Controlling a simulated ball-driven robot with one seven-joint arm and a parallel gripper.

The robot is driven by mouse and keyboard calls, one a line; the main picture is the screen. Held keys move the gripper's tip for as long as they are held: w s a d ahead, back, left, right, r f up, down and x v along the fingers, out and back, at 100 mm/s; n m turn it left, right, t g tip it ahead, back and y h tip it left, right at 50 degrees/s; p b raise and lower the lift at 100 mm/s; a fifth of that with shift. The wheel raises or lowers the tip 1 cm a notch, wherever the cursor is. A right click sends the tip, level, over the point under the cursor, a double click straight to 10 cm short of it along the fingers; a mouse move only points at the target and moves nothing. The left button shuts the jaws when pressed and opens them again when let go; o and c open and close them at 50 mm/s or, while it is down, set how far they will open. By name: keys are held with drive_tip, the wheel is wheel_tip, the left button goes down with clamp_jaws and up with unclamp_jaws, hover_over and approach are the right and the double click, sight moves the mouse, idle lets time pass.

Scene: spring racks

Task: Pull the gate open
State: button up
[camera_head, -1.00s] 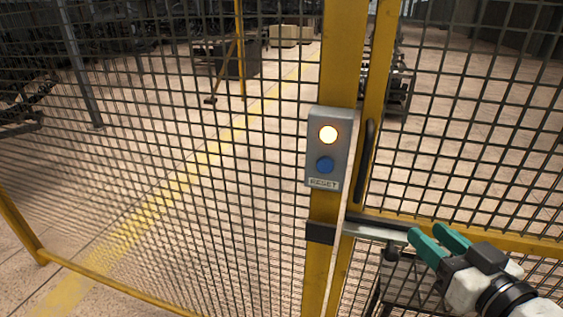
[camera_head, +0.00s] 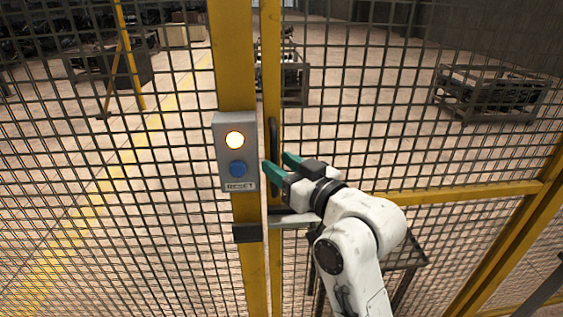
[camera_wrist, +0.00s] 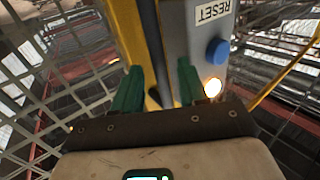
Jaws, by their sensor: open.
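The gate (camera_head: 400,197) is the mesh panel with a yellow frame on the right, standing in line with the fixed yellow post (camera_head: 232,60). Its black upright handle (camera_head: 273,135) is on the gate's near edge stile. A silver latch bar (camera_head: 290,220) lies below the handle, facing a black keeper (camera_head: 247,232) on the post; I cannot tell whether it reaches inside.
A grey reset box (camera_head: 222,150) with a lit lamp and blue button is on the post, close left of my fingers. Fixed mesh fencing (camera_head: 110,200) fills the left. A dark rack (camera_head: 490,95) stands beyond the gate.

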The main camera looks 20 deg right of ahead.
drive_tip(key=shift+w, duration=0.2)
clamp_jaws()
idle(0.3)
idle(0.3)
